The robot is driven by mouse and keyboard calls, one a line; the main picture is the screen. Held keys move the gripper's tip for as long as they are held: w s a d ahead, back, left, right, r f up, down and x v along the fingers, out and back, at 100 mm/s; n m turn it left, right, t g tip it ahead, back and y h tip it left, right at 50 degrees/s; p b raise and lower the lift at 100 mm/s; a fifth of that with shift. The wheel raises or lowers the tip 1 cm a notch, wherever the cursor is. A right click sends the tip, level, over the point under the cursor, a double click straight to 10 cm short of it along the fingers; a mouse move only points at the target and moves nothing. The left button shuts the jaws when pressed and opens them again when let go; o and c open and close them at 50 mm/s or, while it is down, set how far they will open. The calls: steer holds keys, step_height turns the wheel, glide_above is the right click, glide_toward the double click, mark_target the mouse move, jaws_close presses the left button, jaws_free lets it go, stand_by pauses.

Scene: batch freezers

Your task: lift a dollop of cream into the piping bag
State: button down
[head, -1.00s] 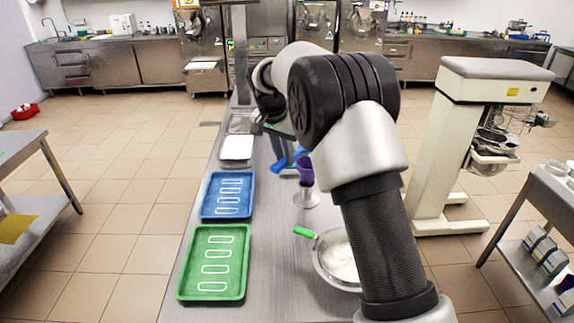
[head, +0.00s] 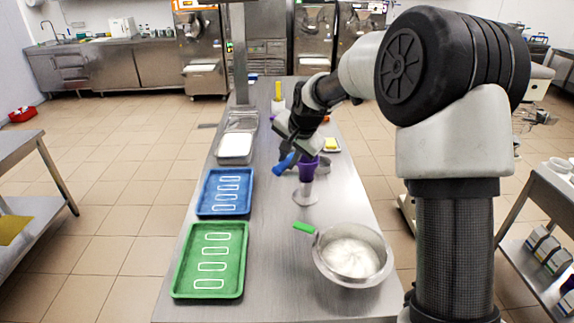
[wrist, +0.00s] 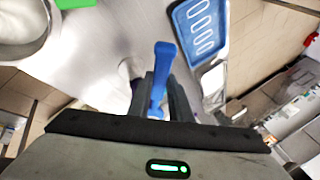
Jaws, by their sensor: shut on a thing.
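My gripper (head: 291,146) is shut on a blue tool (head: 285,162), held over the table just left of a purple piping bag (head: 309,168). In the wrist view the blue tool (wrist: 162,62) sticks out between my fingers (wrist: 158,92); what its far end is I cannot tell. The piping bag stands in a holder with a round foot (head: 305,198); my gripper partly hides its top. Whether tool and bag touch is unclear. A steel bowl (head: 322,262) of white cream (head: 352,258) stands nearer, a green handle (head: 303,227) at its rim.
A green tray (head: 178,287) and a blue tray (head: 203,205), with white outlines, lie along the table's left side. A steel pan with white contents (head: 235,146) is behind them. A small plate with something yellow (head: 331,144) sits beyond the bag.

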steer(key=shift+s+d+f+t+y+b, duration=0.1)
steer(key=shift+d+f+t+y+b, duration=0.4)
steer(key=shift+b, duration=1.55)
steer(key=y+b, duration=0.1)
steer(key=b, duration=0.3)
steer(key=shift+s+t, duration=0.1)
steer(key=shift+t, duration=0.3)
steer(key=t+y+b, duration=0.1)
steer(key=b, duration=0.5)
steer(key=f+t+y+b, duration=0.1)
steer(key=b, duration=0.6)
steer(key=m+t+y+b, duration=0.1)
steer(key=b, duration=0.6)
steer(key=shift+s+d+f+y, duration=0.2)
steer(key=shift+s+d+y, duration=0.1)
steer(key=shift+s+d, duration=0.1)
steer(key=shift+d+f+m+t+y, duration=0.1)
steer(key=shift+f+m+t+y, duration=0.15)
steer(key=shift+t+y, duration=0.3)
steer(key=shift+d+f+m+t+y, duration=0.15)
steer(key=shift+m+t+y, duration=0.1)
steer(key=shift+t+y, duration=0.25)
steer(key=shift+a, duration=0.1)
